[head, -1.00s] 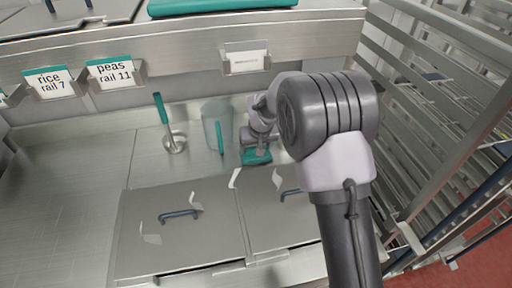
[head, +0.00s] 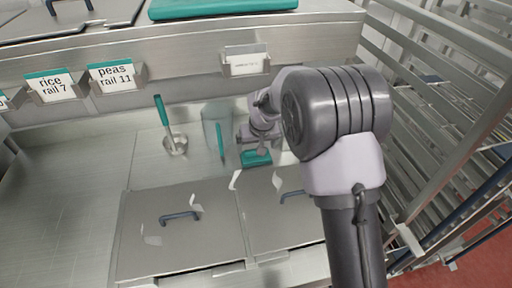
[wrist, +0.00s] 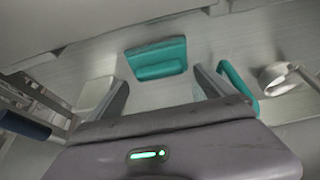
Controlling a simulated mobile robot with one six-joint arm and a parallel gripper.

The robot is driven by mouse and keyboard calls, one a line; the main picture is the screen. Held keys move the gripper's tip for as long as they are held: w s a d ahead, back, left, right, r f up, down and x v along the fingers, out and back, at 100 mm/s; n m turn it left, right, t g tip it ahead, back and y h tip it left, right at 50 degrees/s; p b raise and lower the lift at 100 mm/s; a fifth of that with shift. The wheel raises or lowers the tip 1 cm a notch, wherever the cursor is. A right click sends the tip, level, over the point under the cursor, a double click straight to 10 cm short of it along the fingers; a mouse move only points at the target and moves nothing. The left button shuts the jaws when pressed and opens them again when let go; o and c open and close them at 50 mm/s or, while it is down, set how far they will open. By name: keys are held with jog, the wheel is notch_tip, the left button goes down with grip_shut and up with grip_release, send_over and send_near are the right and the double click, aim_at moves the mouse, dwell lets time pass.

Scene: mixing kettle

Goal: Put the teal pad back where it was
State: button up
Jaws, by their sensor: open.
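The teal pad (head: 257,158) lies on the steel counter, behind the right-hand lid. In the wrist view the pad (wrist: 157,60) shows whole, with a raised block along its near side. My gripper (head: 256,146) is directly over or just behind the pad in the head view and partly covers it. In the wrist view my gripper (wrist: 162,78) is open, with one finger on each side and the pad just beyond the gap between the fingertips. Nothing is held. I cannot tell whether the fingers touch the pad.
A clear jug (head: 211,117) with a teal handle stands just left of my gripper. Two lids with blue handles (head: 180,218) cover the front. A wire rack (head: 450,130) is on the right. The left counter is clear.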

jog(key=s+d+r+m+p, duration=0.1)
jog(key=s+d+r, duration=0.1)
jog(key=s+r, duration=0.35)
jog(key=s+d+r+p, duration=0.1)
jog(key=s+r, duration=0.1)
jog(key=r, duration=0.7)
jog(key=s+d+r+m, duration=0.2)
jog(key=s+r, duration=0.2)
jog(key=s, duration=0.3)
jog(key=s+d+r+m, duration=0.1)
jog(key=s+d+r, duration=0.25)
jog(key=s, duration=0.35)
jog(key=s+m+t+y, duration=0.1)
jog(key=s+m, duration=0.1)
jog(key=s, duration=1.3)
jog(key=shift+m, duration=0.4)
notch_tip(320, 180, down, 4)
jog(key=b, duration=0.4)
jog(key=shift+f, duration=0.25)
